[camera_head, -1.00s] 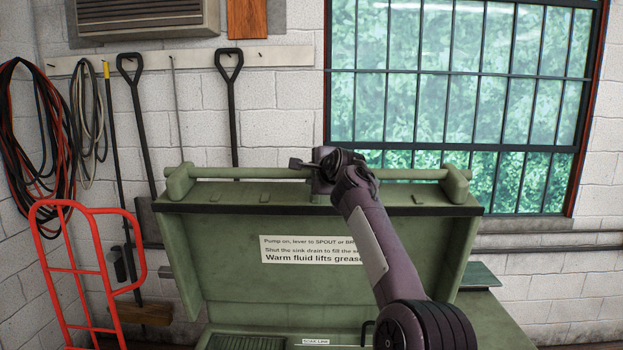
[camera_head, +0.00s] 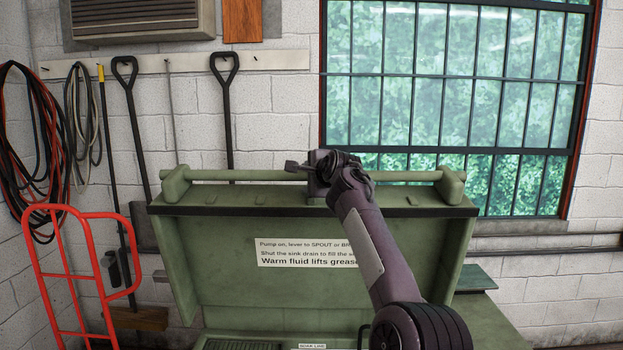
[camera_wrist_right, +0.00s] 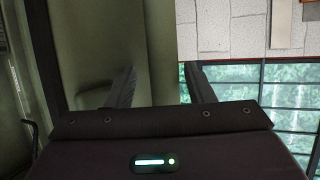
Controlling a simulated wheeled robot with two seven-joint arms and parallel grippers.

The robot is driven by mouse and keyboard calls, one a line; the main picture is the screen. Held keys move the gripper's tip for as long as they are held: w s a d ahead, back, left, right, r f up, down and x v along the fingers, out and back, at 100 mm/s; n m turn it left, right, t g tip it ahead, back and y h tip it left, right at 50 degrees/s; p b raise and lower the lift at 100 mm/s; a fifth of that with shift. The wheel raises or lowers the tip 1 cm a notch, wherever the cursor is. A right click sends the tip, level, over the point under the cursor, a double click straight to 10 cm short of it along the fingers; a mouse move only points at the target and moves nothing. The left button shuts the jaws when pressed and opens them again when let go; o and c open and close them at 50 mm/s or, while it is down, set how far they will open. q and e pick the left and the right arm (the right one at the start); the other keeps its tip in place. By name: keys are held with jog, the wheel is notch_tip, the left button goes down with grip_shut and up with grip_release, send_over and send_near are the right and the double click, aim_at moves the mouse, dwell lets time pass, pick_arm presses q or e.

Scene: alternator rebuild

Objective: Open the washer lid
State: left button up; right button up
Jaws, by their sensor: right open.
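The green washer lid (camera_head: 220,260) stands raised and nearly upright in the head view, its labelled inner face toward me. A green bar handle (camera_head: 235,175) runs along its top edge between two end blocks. My right gripper (camera_head: 293,167) is at the middle of this bar. In the right wrist view my gripper (camera_wrist_right: 159,85) has its two dark fingers apart, with the green bar (camera_wrist_right: 163,50) showing between their tips. I cannot tell whether a finger touches the bar. My left gripper is not in view.
The washer's basin (camera_head: 245,345) shows at the bottom edge, partly cut off. A red hand truck (camera_head: 85,275) stands to the left. Shovels (camera_head: 224,110) and coiled hoses (camera_head: 35,150) hang on the wall behind. A barred window (camera_head: 450,100) is at the right.

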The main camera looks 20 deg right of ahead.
jog(key=s+b, duration=0.2)
jog(key=b, duration=0.1)
jog(key=shift+s+d+b, duration=0.15)
jog(key=shift+s+b, duration=0.05)
jog(key=shift+b, duration=0.15)
jog(key=b+v, duration=0.1)
jog(key=v, duration=0.1)
jog(key=b+v, duration=0.1)
jog(key=v, duration=0.1)
jog(key=shift+s+r+b, duration=0.1)
jog(key=shift+r+b, duration=0.25)
jog(key=shift+s+r, duration=0.2)
jog(key=shift+s, duration=0.15)
